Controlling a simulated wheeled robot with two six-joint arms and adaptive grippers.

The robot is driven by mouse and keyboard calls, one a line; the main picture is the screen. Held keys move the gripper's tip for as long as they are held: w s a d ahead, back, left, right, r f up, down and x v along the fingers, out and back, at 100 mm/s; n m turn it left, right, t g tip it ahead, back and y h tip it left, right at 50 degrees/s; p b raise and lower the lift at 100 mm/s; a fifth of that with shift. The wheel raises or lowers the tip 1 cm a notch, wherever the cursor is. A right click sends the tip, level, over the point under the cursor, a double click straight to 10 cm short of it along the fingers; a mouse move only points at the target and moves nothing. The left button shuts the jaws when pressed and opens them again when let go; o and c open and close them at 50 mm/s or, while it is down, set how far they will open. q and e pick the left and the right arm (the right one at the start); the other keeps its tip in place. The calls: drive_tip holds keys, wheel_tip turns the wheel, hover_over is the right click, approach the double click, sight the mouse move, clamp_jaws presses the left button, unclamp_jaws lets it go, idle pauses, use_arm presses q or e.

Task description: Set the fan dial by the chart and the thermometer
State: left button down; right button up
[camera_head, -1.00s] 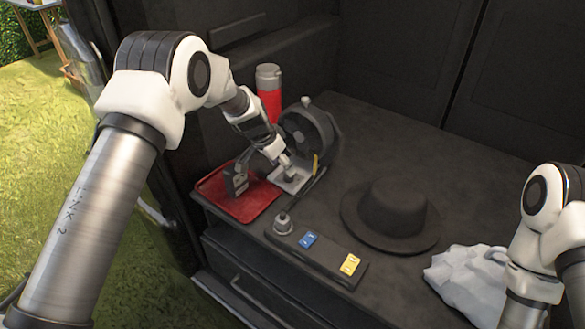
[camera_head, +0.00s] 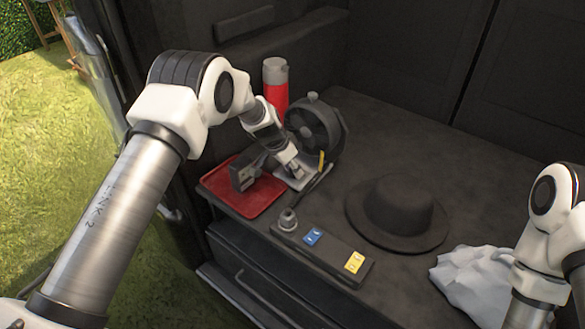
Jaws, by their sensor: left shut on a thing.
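The black round fan (camera_head: 312,128) stands at the back left of the dark surface. A pale plate (camera_head: 284,182) lies at its foot. My left gripper (camera_head: 296,172) points down at this plate and is shut on a small part there, seemingly the fan dial, which the fingers mostly hide. A yellow strip (camera_head: 321,160) stands upright at the fan's front. I cannot make out which thing is the chart or the thermometer. My right arm shows at the right edge, but its gripper is out of view.
A red tray (camera_head: 262,202) lies left of the plate, and a red flask (camera_head: 275,88) stands behind. A dark strip (camera_head: 333,250) in front carries a metal knob (camera_head: 288,220), a blue tile (camera_head: 313,236) and a yellow tile (camera_head: 355,262). A black hat (camera_head: 398,208) and white cloth (camera_head: 470,275) lie right.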

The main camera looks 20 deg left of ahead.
use_arm(q)
drive_tip(key=shift+f+m+g+h+b, duration=0.25)
drive_tip(key=shift+m+b, duration=0.55)
drive_tip(key=shift+b, duration=0.35)
drive_tip(key=shift+f+m+g+h+b, duration=0.15)
drive_tip(key=shift+m+g+h+b, duration=0.1)
drive_tip(key=shift+m+b, duration=0.7)
drive_tip(key=shift+w+a+m+g+b, duration=0.1)
drive_tip(key=shift+m+g+b, duration=0.2)
drive_tip(key=shift+m+b, duration=0.5)
drive_tip(key=m+g+b, duration=0.1)
drive_tip(key=m, duration=0.1)
drive_tip(key=shift+r+m+h, duration=0.15)
drive_tip(key=shift+m+h, duration=0.15)
drive_tip(key=shift+m, duration=0.05)
drive_tip(key=m+g+b, duration=0.1)
drive_tip(key=m+g, duration=0.1)
drive_tip(key=m, duration=0.3)
drive_tip(key=shift+w, duration=0.15)
drive_tip(key=shift+m, duration=0.3)
drive_tip(key=c, duration=0.8)
unclamp_jaws()
drive_tip(key=shift+r, duration=0.1)
wheel_tip(320, 180, up, 10)
